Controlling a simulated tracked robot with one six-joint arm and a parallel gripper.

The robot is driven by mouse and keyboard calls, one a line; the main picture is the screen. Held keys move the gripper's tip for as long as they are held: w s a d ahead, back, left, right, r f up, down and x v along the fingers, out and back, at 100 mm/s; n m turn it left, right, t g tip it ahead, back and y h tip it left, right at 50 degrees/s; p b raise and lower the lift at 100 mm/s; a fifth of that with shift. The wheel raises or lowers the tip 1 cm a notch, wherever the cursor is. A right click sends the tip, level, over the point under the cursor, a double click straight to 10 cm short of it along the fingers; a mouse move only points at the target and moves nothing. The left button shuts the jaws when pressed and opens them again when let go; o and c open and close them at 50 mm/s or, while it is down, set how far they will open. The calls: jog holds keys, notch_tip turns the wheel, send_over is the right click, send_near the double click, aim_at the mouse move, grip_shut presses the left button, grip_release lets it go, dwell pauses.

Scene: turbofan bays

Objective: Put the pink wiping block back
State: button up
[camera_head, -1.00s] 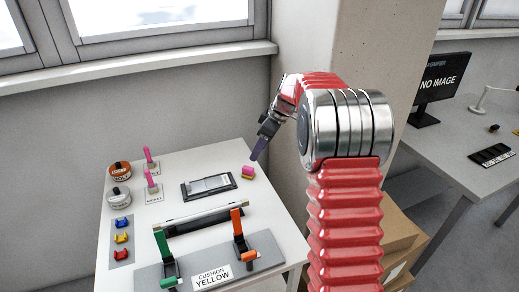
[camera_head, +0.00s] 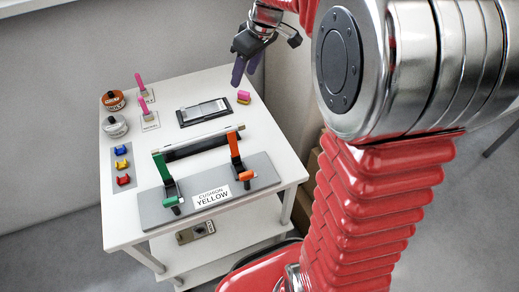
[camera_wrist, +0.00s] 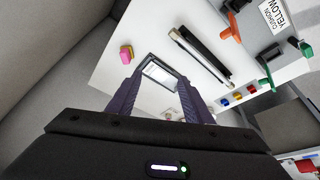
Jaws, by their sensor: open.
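My gripper (camera_head: 241,76) hangs above the far right part of the table, appearing just above the block in the head view. Its purple fingers are apart and empty. In the wrist view, my gripper (camera_wrist: 163,76) has the framed tray in line between its fingers; the block is outside them.
A silver bar (camera_head: 200,142) and a grey stand (camera_head: 158,203) with green and orange clamps and a "CUSHION YELLOW" label occupy the front. Two round tins (camera_head: 114,101), pink-handled tools (camera_head: 140,82) and small coloured blocks (camera_head: 121,150) line the left. A wall stands behind.

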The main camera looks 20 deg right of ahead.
jog(key=s+a+m+t+h, duration=0.1)
jog(key=s+a+m, duration=0.2)
jog(key=s, duration=1)
jog(key=s+a+m+t+h, duration=0.1)
jog(key=s+a+m, duration=0.2)
jog(key=s, duration=1)
jog(key=shift+s+a+f, duration=0.15)
jog(key=shift+s+a, duration=0.25)
jog(key=shift+a, duration=0.3)
